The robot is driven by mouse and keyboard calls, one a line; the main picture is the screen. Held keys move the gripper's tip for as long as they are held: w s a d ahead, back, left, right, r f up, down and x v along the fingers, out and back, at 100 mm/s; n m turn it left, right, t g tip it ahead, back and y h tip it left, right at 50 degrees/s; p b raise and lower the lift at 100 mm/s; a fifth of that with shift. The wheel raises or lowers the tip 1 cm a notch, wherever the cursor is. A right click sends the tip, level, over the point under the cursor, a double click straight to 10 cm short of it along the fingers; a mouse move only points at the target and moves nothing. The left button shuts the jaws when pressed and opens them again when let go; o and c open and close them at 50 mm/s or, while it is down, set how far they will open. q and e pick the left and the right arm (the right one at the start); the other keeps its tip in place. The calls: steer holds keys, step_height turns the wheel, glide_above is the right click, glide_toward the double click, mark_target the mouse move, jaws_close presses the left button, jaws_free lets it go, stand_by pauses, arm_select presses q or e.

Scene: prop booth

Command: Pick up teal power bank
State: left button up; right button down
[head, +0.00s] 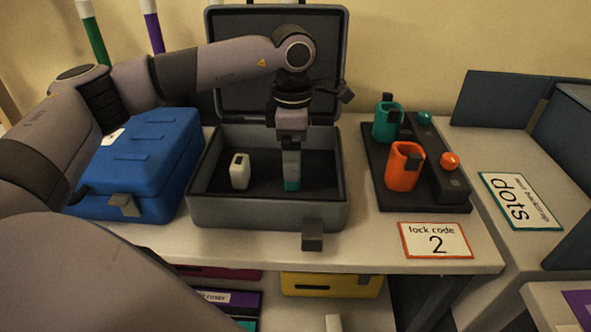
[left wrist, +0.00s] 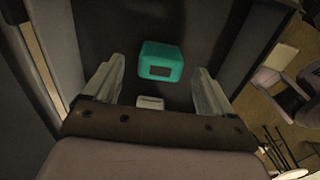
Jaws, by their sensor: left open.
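The teal power bank (head: 292,185) stands inside the open grey case (head: 269,212) on the table. My left gripper (head: 291,168) points straight down into the case over it and hides most of it. In the left wrist view the teal power bank (left wrist: 161,62), with a dark rectangle on its face, shows between and just past the fingertips of my left gripper (left wrist: 158,66). The fingers are apart, one on each side. I cannot tell whether either touches it. My right gripper is not in view.
A white power bank (head: 240,171) stands left of the gripper in the same case; it also shows in the left wrist view (left wrist: 150,102). A closed blue case (head: 140,160) is left. A black stand (head: 428,185) with teal and orange cups is right, behind a "lock code 2" card (head: 436,240).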

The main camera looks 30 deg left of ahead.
arm_select(q)
step_height(320, 180, down, 4)
steer(key=shift+s+f, duration=0.1)
steer(key=shift+f, duration=0.15)
steer(key=c, duration=1.1)
steer(key=shift+c, duration=0.2)
steer(key=shift+r, duration=0.15)
